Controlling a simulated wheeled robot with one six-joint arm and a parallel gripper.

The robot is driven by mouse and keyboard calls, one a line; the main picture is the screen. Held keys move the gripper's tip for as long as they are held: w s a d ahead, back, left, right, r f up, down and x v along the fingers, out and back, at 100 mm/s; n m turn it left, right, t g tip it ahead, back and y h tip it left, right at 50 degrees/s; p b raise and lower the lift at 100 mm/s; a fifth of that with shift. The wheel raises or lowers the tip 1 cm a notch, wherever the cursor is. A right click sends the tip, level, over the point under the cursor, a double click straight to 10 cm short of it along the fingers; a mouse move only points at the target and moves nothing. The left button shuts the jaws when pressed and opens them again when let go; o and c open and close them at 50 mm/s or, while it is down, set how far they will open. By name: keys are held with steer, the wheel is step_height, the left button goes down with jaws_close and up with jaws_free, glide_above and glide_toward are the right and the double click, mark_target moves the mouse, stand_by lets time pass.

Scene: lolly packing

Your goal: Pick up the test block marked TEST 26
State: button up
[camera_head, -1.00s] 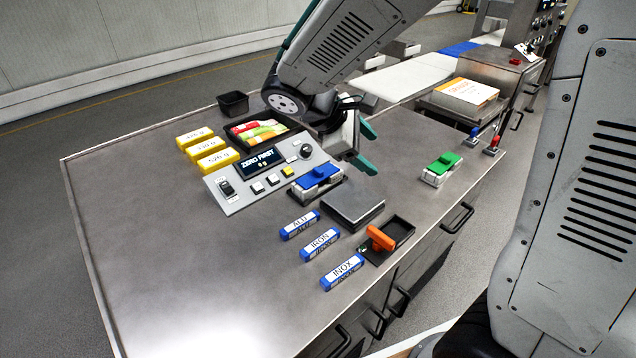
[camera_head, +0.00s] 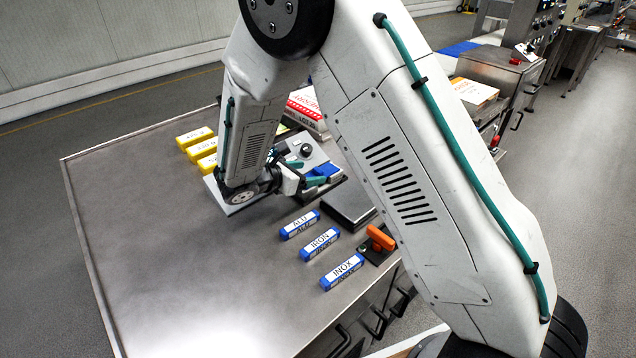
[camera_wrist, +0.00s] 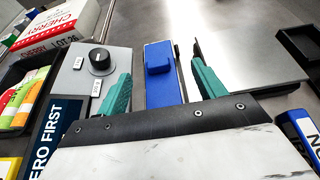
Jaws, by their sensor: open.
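Three blue test blocks with white labels lie in a row on the steel table: ALU (camera_head: 300,225), IRON (camera_head: 320,243) and INOX (camera_head: 342,271). Smaller print on their sides is too small to read, so I cannot tell which bears TEST 26. My gripper (camera_head: 305,174) is open and above the table, beyond the ALU block. In the wrist view my gripper (camera_wrist: 160,88) has its teal fingers apart, either side of a blue piece with a raised knob (camera_wrist: 160,62); I cannot tell whether they touch it. A labelled blue block (camera_wrist: 303,135) is cut off at the right edge.
A grey control panel (camera_wrist: 72,85) with a dial lies left of the fingers. A steel plate (camera_wrist: 245,50) lies right. An orange-handled item (camera_head: 380,238) is near the blocks. Yellow blocks (camera_head: 195,137) and a cherry box (camera_wrist: 62,22) stand farther back. The table's left side is clear.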

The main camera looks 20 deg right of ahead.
mark_target(316, 170)
steer(key=x, duration=0.5)
steer(key=shift+w, duration=0.15)
steer(key=c, duration=1.3)
